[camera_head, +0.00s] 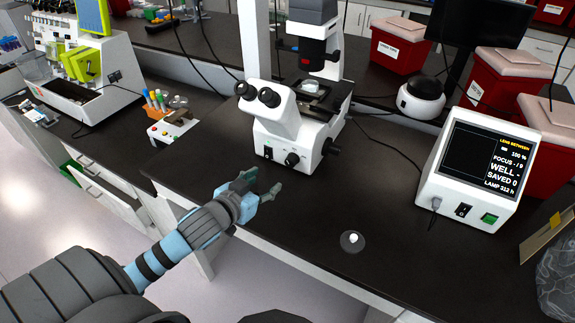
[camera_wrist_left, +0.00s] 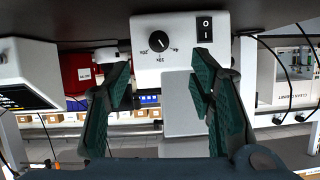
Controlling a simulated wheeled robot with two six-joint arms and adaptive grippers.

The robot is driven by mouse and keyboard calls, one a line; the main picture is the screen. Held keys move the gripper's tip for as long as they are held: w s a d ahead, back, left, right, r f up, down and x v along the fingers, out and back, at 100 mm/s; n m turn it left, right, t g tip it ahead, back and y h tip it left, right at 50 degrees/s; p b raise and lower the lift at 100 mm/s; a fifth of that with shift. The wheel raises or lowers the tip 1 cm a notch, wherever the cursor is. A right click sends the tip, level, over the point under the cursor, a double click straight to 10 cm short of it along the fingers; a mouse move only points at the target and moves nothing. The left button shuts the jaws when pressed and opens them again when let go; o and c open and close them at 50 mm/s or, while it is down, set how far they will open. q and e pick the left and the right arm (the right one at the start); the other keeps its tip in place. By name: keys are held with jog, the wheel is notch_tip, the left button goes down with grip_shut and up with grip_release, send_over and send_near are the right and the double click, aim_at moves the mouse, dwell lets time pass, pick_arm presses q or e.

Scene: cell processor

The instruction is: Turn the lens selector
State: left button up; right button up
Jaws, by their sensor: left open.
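The white microscope (camera_head: 285,125) stands on the dark bench in the middle of the head view. Its lens selector, a black round knob (camera_head: 292,159), is low on the front beside a power switch (camera_head: 267,152). In the left wrist view, which is upside down, the lens selector (camera_wrist_left: 158,41) shows a white pointer line and printed magnification marks. My left gripper (camera_head: 260,184) is open and empty, in front of the microscope and apart from the knob. In the left wrist view its fingers (camera_wrist_left: 163,74) are spread, with the knob beyond the gap. My right gripper is not in view.
A control box (camera_head: 478,170) at right has a screen reading "LENS BETWEEN". A small round dark object with a white top (camera_head: 352,241) lies near the bench front. A tube rack (camera_head: 160,112) stands left of the microscope. The bench between is mostly clear.

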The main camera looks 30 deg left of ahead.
aim_at(289, 164)
pick_arm(q)
jog(key=b+x, duration=0.2)
jog(key=x, duration=1.2)
jog(key=shift+w+d+r+b, duration=0.1)
jog(key=shift+w+b, duration=0.2)
jog(key=shift+s+r, duration=0.1)
jog(key=shift+s, duration=0.05)
jog(key=shift+c, duration=0.5)
jog(key=c, duration=1.1)
jog(key=shift+o, duration=0.2)
